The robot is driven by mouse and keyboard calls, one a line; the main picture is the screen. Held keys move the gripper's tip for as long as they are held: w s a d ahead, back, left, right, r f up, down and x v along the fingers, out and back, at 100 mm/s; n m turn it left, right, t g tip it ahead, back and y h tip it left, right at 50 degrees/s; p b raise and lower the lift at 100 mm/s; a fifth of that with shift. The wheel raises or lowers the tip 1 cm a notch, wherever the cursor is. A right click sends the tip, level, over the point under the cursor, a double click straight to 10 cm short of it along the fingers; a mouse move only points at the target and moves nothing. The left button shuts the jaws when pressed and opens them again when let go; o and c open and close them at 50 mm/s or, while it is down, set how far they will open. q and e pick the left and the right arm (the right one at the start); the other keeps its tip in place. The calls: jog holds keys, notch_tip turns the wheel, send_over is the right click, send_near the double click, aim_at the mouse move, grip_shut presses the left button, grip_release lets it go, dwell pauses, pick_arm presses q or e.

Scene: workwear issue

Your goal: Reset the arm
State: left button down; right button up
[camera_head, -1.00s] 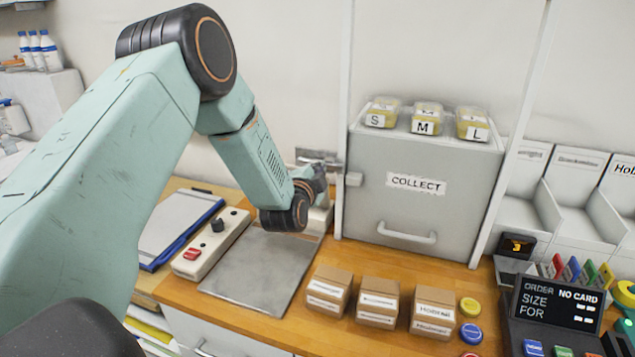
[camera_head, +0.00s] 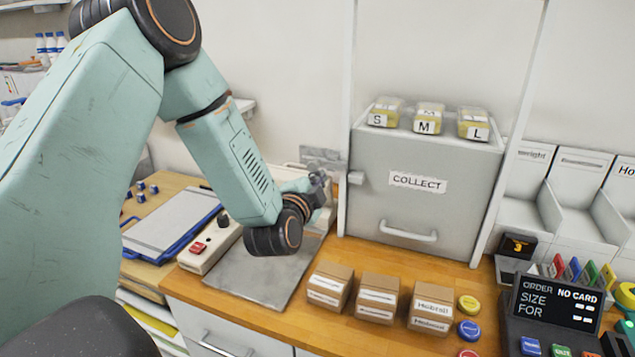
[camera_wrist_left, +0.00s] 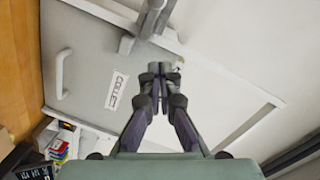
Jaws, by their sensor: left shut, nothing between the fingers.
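My left arm comes in from the left, its mint-green links bent down over the counter. My left gripper (camera_head: 322,186) is small and partly hidden behind the wrist, just left of the grey COLLECT cabinet (camera_head: 395,215). In the left wrist view the gripper (camera_wrist_left: 159,72) is shut with its fingers together and nothing between them. The cabinet front (camera_wrist_left: 95,45) shows behind it, with its handle and label. Whether the fingers touch anything there, I cannot tell. My right gripper is not in view.
A grey metal plate (camera_head: 250,277) and a control box with a red button (camera_head: 198,247) lie below the arm. A clipboard (camera_head: 172,222) lies left of them. Cardboard boxes (camera_head: 378,298) stand along the counter front. Yellow packs (camera_head: 428,118) sit on the cabinet.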

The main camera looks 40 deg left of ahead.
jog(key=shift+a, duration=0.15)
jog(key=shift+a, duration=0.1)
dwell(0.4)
